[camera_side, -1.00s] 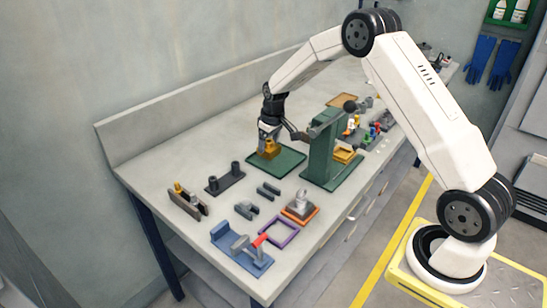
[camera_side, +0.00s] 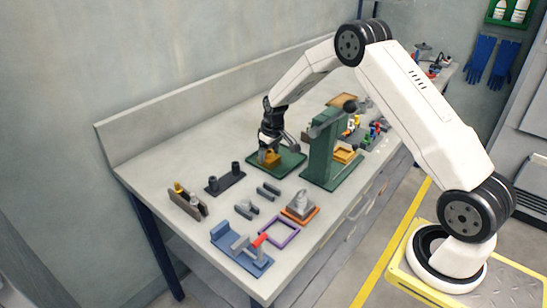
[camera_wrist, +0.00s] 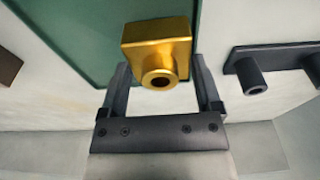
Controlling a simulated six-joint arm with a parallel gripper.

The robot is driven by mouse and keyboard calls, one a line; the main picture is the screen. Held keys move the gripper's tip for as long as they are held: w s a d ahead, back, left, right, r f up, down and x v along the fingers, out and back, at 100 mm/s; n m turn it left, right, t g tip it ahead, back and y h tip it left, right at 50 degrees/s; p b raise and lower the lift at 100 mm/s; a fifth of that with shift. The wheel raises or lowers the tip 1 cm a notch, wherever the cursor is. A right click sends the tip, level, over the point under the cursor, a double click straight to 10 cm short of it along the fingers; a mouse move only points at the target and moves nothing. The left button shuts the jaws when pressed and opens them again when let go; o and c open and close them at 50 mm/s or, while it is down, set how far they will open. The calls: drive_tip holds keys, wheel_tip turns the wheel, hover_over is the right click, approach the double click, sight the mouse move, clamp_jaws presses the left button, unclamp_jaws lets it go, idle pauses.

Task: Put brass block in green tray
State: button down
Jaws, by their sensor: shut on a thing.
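The brass block (camera_side: 270,158), a gold square piece with a round bored boss, is held in my gripper (camera_side: 271,150) at the left part of the green tray (camera_side: 291,163). In the wrist view the block (camera_wrist: 157,40) sits at the fingertips of my gripper (camera_wrist: 160,72), which is shut on it. I cannot tell whether the block touches the tray floor.
A green press-like stand (camera_side: 322,155) rises close to the right of the tray. A dark base with two posts (camera_side: 225,179) lies to the front left; it also shows in the wrist view (camera_wrist: 270,65). Small grey blocks (camera_side: 268,190) lie in front.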

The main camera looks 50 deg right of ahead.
sight(273, 153)
unclamp_jaws()
drive_tip(key=shift+f, duration=0.1)
wheel_tip(273, 153, up, 12)
drive_tip(key=s, duration=0.1)
drive_tip(key=shift+s, duration=0.4)
idle(0.7)
drive_tip(key=s+a+f, duration=0.1)
drive_tip(key=s+a, duration=0.6)
drive_tip(key=s, duration=0.4)
drive_tip(key=s+a, duration=0.7)
drive_tip(key=s, duration=0.5)
drive_tip(key=shift+s+a+f+t, duration=0.3)
drive_tip(key=shift+a+f+t, duration=0.05)
drive_tip(key=shift+a+t, duration=0.05)
